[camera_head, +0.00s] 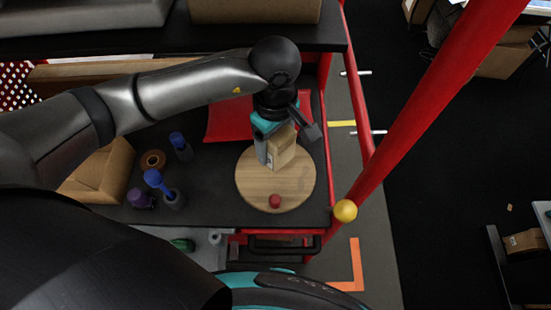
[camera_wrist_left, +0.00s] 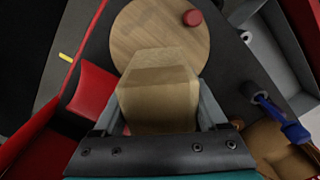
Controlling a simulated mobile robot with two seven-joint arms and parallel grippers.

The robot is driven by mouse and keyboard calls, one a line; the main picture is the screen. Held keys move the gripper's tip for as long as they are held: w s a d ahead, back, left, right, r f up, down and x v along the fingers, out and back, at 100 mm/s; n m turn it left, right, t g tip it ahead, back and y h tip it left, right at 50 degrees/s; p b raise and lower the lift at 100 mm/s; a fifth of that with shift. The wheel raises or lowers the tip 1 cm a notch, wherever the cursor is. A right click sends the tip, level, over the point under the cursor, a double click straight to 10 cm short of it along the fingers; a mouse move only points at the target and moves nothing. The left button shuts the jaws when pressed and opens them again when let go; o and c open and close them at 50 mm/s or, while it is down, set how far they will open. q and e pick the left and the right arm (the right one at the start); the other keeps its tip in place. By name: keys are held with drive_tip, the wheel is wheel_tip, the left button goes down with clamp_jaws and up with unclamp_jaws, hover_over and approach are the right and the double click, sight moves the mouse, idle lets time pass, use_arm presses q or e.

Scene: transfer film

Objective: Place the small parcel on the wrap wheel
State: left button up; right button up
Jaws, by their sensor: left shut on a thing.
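My left gripper (camera_head: 273,147) comes in from the left and is shut on the small parcel (camera_head: 284,150), a light brown box. In the left wrist view the parcel (camera_wrist_left: 158,88) sits between the two fingers. The wrap wheel is a round wooden disc (camera_head: 252,190) on the dark bench top. The parcel is over the disc's upper part in the head view; I cannot tell whether it touches the wood. A small red knob (camera_head: 275,201) is at the disc's near edge, and it also shows in the left wrist view (camera_wrist_left: 193,18). My right gripper is not in view.
A red sloped piece (camera_head: 228,122) lies behind the disc. Left of the disc are blue-topped bottles (camera_head: 181,147), a tape roll (camera_head: 153,160), a purple item (camera_head: 142,198) and a larger cardboard box (camera_head: 103,172). A red post (camera_head: 430,95) stands at the right.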

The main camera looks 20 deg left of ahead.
sight(275, 145)
use_arm(q)
wheel_tip(275, 145, down, 7)
drive_tip(key=shift+f, duration=0.2)
drive_tip(key=shift+f, duration=0.1)
drive_tip(key=o, duration=1.6)
drive_tip(key=shift+c, duration=0.2)
wheel_tip(275, 145, up, 12)
drive_tip(key=shift+r, duration=0.1)
